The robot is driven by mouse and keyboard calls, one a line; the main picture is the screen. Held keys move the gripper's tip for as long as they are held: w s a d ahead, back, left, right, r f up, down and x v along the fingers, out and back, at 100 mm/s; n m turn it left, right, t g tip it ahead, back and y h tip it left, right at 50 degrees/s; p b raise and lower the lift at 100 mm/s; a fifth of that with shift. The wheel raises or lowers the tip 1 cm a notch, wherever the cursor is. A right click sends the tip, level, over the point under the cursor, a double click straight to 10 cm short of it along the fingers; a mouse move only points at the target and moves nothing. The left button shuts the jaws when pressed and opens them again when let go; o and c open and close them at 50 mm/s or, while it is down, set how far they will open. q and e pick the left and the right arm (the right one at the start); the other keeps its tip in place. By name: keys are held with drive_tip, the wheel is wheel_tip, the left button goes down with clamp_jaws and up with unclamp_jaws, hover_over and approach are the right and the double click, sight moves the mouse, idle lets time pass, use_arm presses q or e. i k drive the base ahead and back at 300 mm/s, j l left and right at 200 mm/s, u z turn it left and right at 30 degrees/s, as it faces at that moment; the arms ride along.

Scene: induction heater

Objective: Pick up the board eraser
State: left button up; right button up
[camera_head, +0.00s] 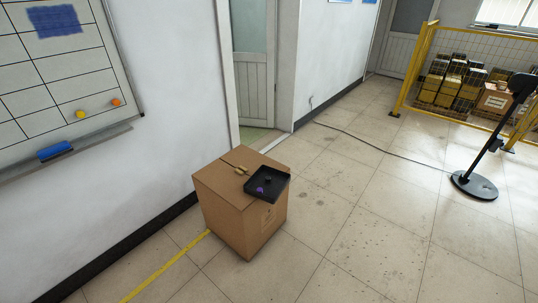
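A blue board eraser (55,150) lies on the grey ledge (108,134) under the whiteboard (100,58) at the left. Nothing is touching it except the ledge. Neither of my grippers shows in the head view.
A cardboard box (238,222) stands on the tiled floor, with a black tray (281,187) on top. A black stand (475,185) is at the right. A yellow fence (411,70) encloses stacked boxes behind it. Open floor lies between the box and the stand.

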sight(52, 152)
drive_tip(key=u, duration=1.7)
